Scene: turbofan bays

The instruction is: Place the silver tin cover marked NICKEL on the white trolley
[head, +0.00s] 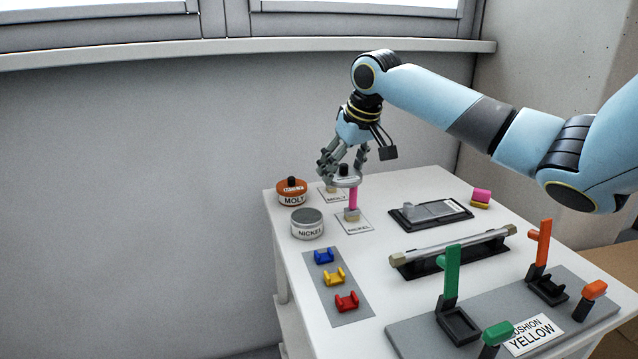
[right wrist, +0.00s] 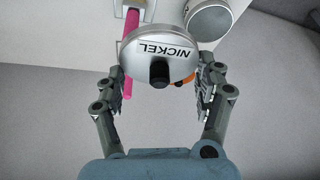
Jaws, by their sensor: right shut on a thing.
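The silver tin cover marked NICKEL (right wrist: 152,40), a round lid with a black knob, is held in my right gripper (right wrist: 162,75), with the fingers at its two sides. In the head view, the cover (head: 346,180) is above the white trolley (head: 375,190), by the pink stick on the NICKEL card; whether it touches the stick is unclear. My right gripper (head: 343,170) comes down over it from above. The silver NICKEL tin (head: 307,224) stands uncovered at the trolley's left edge. My left gripper is not in view.
The orange MOLY tin (head: 291,194) has its cover on. The pink stick (head: 353,199) stands upright on the NICKEL card (head: 357,228). A grey strip with coloured clips (head: 333,277), a black tray (head: 432,216) and a long bar (head: 452,254) take up other trolley space.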

